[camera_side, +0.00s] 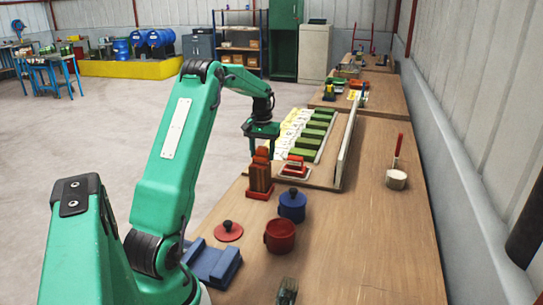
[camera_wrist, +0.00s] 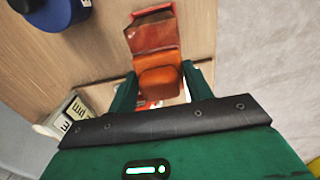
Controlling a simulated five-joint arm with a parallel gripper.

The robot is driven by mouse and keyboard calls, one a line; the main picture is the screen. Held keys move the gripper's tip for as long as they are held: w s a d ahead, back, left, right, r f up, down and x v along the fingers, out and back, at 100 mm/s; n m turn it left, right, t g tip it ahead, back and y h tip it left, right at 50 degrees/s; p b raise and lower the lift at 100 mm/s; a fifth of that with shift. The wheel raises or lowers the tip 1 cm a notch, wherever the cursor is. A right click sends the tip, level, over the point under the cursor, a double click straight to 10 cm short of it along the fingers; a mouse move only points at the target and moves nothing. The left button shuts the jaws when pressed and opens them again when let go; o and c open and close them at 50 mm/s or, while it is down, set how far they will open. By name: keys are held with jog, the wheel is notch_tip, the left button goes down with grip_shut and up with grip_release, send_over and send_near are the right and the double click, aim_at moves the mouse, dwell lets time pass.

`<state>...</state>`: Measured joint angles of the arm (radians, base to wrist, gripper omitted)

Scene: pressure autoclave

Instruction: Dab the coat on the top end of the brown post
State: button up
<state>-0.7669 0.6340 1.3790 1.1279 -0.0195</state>
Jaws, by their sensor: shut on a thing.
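The brown post (camera_side: 260,178) stands upright on a red base on the table; in the wrist view its side (camera_wrist: 152,38) shows above the red base (camera_wrist: 152,13). My gripper (camera_side: 263,147) points down over the post's top end. It is shut on an orange-brown block (camera_wrist: 160,82), which sits between the two green fingers. In the side view this block (camera_side: 261,155) is directly above the post, in line with it. I cannot tell whether the two touch or are one piece. The block's underside is hidden.
A blue lidded pot (camera_side: 292,206), a red pot (camera_side: 280,236) and a red lid (camera_side: 228,231) stand nearer. A board with green blocks (camera_side: 313,133) and a red-and-white piece (camera_side: 296,167) lies right. A white cup (camera_side: 396,180) holds a red-handled tool.

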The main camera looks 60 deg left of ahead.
jog(key=shift+w+a, duration=0.35)
jog(key=shift+s+d, duration=2.4)
notch_tip(320, 180, up, 8)
jog(key=shift+d, duration=0.1)
jog(key=w+d+m, duration=0.2)
jog(key=d+m, duration=0.2)
jog(key=d, duration=1.2)
jog(key=w+d+f+m, duration=0.1)
jog(key=w+d+m, duration=0.2)
jog(key=d, duration=1.4)
jog(key=shift+w+d+m, duration=0.15)
jog(key=shift+d+m, duration=0.15)
jog(key=shift+m, duration=0.7)
jog(key=shift+a+f, duration=0.1)
